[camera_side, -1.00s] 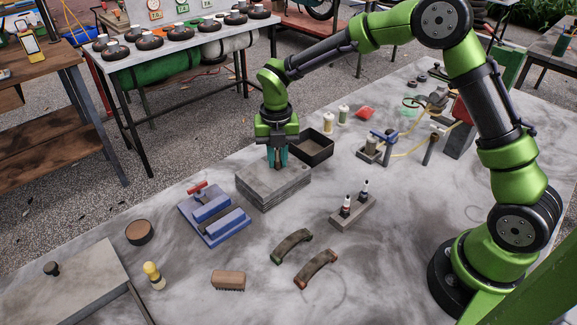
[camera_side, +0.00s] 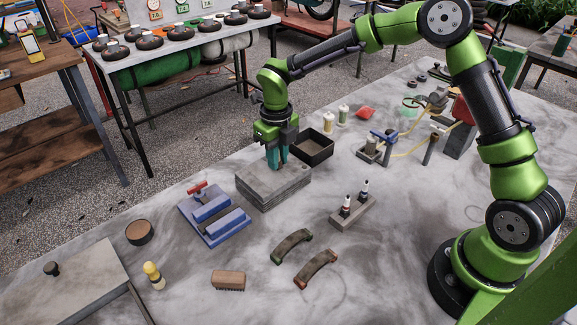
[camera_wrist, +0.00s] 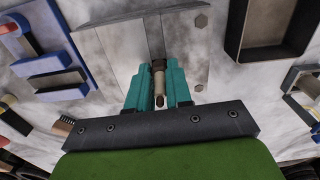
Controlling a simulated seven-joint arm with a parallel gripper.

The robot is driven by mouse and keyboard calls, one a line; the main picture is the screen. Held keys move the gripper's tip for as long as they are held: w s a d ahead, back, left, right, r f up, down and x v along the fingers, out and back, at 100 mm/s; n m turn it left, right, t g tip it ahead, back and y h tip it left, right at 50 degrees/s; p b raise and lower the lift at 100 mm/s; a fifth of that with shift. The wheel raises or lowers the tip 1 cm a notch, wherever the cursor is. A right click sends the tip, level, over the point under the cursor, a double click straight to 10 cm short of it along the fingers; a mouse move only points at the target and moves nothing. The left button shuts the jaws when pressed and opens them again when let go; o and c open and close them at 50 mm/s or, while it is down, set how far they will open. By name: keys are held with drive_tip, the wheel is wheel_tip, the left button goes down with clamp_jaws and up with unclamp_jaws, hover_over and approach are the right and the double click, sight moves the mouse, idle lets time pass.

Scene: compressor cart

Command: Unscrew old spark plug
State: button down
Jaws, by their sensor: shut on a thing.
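My gripper (camera_side: 277,158) stands over the grey block (camera_side: 265,192) near the middle of the table, pointing down. Its teal fingers are close together. In the wrist view my gripper (camera_wrist: 159,88) is shut on the old spark plug (camera_wrist: 159,76), a narrow tan and dark piece between the fingertips. The plug lines up with a slot or hole in the grey block (camera_wrist: 195,65); whether its thread is still in the block cannot be told. In the side view the fingers hide the plug. Two spark plugs with white and dark bodies stand upright in a small grey holder (camera_side: 352,213).
A dark open tray (camera_side: 318,153) lies just behind and right of the block. A blue vise (camera_side: 214,217) stands to its left. Two curved brake shoes (camera_side: 291,246), a brush (camera_side: 229,280) and a yellow-topped bottle (camera_side: 153,275) lie in front. Bare table lies between them.

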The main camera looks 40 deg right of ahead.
drive_tip(key=c, duration=1.2)
unclamp_jaws()
